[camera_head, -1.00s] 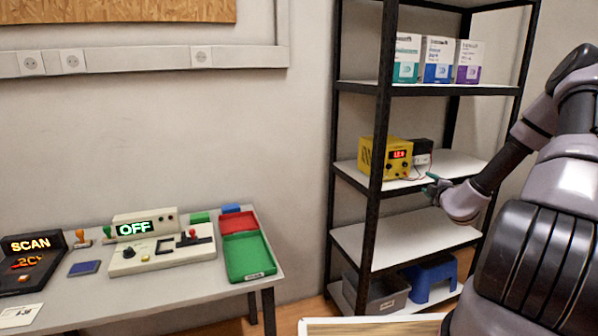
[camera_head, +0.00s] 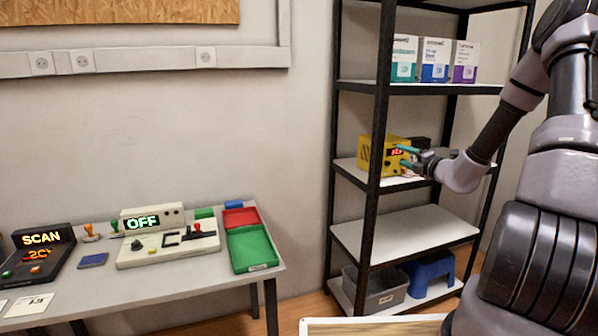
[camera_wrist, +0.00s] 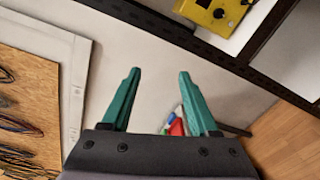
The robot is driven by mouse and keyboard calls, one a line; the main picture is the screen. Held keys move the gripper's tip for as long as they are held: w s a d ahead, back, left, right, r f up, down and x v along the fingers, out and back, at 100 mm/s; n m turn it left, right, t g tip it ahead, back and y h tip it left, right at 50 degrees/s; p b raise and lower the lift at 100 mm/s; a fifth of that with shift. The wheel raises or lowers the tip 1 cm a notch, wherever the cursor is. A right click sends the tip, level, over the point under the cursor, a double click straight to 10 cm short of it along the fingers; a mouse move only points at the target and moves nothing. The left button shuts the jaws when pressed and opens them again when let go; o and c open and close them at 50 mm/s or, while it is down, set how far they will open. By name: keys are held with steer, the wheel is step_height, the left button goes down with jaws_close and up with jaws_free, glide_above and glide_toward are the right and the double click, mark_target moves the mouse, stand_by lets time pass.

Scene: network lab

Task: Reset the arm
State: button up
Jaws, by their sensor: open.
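My gripper (camera_head: 408,157) is at the end of my arm on the right of the head view, in front of the shelf rack. Its teal fingers overlap the yellow device in that view. In the wrist view my gripper (camera_wrist: 157,80) shows two teal fingers spread apart with nothing between them. The yellow device (camera_head: 368,156) with a red display stands on the middle shelf, partly hidden by my gripper. It also shows at the top of the wrist view (camera_wrist: 215,10), apart from the fingers.
A black shelf rack (camera_head: 379,125) stands at the right, with several boxes (camera_head: 435,60) above and a grey bin (camera_head: 382,289) and blue stool (camera_head: 432,270) below. The table (camera_head: 180,284) at left bears an OFF panel (camera_head: 150,254), a SCAN device (camera_head: 40,252) and a green tray (camera_head: 250,251).

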steer(key=s+a+r+n+g+y, duration=0.3)
steer(key=s+a+r+n+g, duration=0.35)
steer(key=s+a+n, duration=0.45)
steer(key=s+a+r+n+g+y, duration=0.2)
steer(key=s+a+r+n+g, duration=0.45)
steer(key=n, duration=0.65)
steer(key=s+d+r+n+t+h, duration=0.1)
steer(key=s+d+r+n+h, duration=0.1)
steer(key=s+n, duration=0.4)
steer(key=s+d+r+n+t+h, duration=0.1)
steer(key=s+d+r+n+h, duration=0.2)
steer(key=s+n, duration=0.3)
steer(key=s+d+r+n+t+h, duration=0.1)
steer(key=s+d+r+n+h, duration=0.1)
steer(key=s+n+h, duration=0.2)
steer(key=s+n, duration=0.2)
steer(key=s, duration=0.2)
steer(key=shift+d+r+t, duration=0.15)
steer(key=shift+r+t, duration=0.1)
steer(key=shift+t, duration=0.05)
steer(key=shift+s, duration=0.1)
